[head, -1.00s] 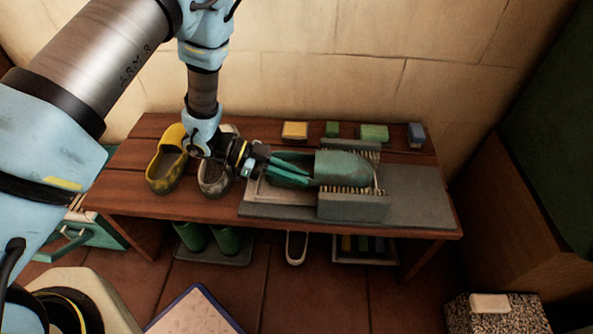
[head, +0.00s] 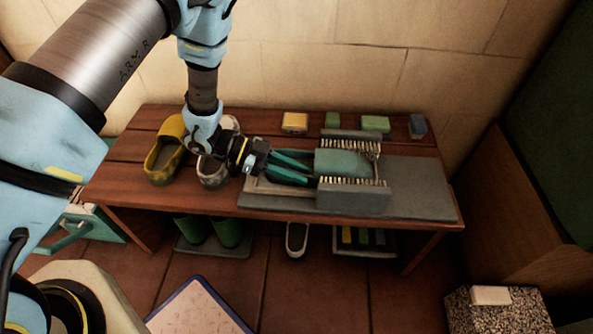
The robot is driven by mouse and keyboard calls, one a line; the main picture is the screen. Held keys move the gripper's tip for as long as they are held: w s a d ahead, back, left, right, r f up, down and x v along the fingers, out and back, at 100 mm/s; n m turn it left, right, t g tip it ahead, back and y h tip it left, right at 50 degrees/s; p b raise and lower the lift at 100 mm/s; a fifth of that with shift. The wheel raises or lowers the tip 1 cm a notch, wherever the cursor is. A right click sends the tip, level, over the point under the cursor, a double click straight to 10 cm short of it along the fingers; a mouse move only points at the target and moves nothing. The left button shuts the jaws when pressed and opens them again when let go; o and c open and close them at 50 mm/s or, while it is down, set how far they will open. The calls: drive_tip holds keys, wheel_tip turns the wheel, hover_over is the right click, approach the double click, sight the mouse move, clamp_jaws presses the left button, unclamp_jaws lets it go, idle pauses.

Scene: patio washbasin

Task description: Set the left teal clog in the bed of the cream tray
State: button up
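The teal clog (head: 342,163) lies toe to the right, level, between two bristle brushes, over the bed of the cream tray (head: 281,191). Its heel end is largely covered by my gripper. My gripper (head: 300,173) comes in from the left, and its two teal fingers are at the heel end; they appear shut on the clog, though their contact is hard to see against the same colour. Only the left end and part of the near rim of the tray show clearly. Whether the sole touches the tray bed is hidden.
The near brush (head: 354,198) and far brush (head: 350,135) flank the clog closely. A yellow clog (head: 165,152) and a grey clog (head: 211,173) stand left, beneath my arm. Several small blocks line the back of the wooden bench (head: 165,200). A grey mat (head: 420,185) is bare at right.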

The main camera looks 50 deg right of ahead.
drive_tip(key=shift+o, duration=1.3)
wheel_tip(320, 180, up, 10)
drive_tip(key=p, duration=0.1)
drive_tip(key=shift+p, duration=0.35)
drive_tip(key=shift+w, duration=0.1)
